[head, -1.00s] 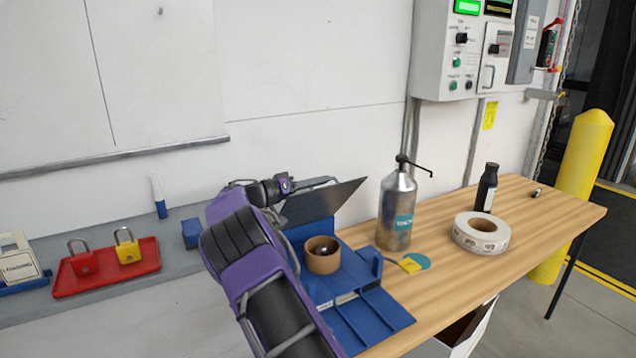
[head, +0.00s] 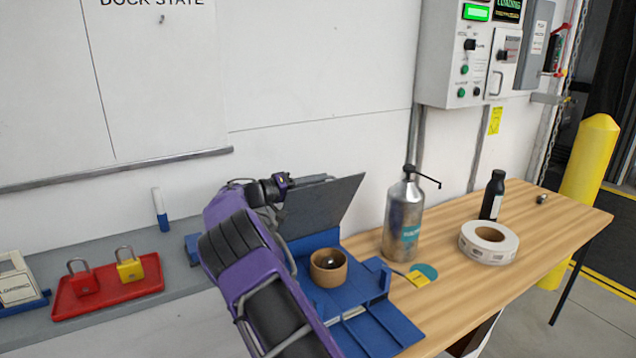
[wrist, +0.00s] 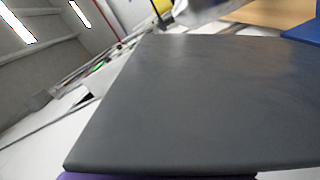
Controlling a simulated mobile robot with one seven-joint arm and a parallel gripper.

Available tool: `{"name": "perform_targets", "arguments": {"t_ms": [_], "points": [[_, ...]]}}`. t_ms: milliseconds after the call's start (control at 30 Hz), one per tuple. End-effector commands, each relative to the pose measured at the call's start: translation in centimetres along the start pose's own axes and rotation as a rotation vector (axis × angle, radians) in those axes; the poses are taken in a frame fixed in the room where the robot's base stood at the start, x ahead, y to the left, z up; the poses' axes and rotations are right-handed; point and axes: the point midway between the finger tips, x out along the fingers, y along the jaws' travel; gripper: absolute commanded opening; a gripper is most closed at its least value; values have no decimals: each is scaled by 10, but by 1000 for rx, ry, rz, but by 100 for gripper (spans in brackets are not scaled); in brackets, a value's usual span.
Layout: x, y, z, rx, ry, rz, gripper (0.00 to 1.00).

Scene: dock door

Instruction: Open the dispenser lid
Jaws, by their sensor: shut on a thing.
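The dispenser is a blue body (head: 358,300) on the near left end of the wooden table. Its dark grey lid (head: 325,207) stands raised and steeply tilted behind the open part. A brown roll (head: 328,277) with a dark hollow and a shiny round piece inside sits uncovered in the body. My gripper (head: 312,180) is at the upper left edge of the lid and is shut on it; the fingertips are partly hidden. In the wrist view the lid (wrist: 200,105) fills most of the picture. My purple arm hides the dispenser's left side.
A white tape roll (head: 488,243) and a black bottle (head: 492,195) are farther right. A red tray (head: 107,288) with padlocks lies left on the grey ledge.

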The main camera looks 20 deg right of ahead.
Motion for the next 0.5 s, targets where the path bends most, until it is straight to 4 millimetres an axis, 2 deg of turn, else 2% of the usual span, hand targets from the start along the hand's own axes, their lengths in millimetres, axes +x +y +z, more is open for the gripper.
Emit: {"name": "perform_targets", "arguments": {"t_ms": [467,500], "points": [[-1,-4,-6,-36,-2,-3,0],[-1,-4,-6,-36,-2,-3,20]]}}
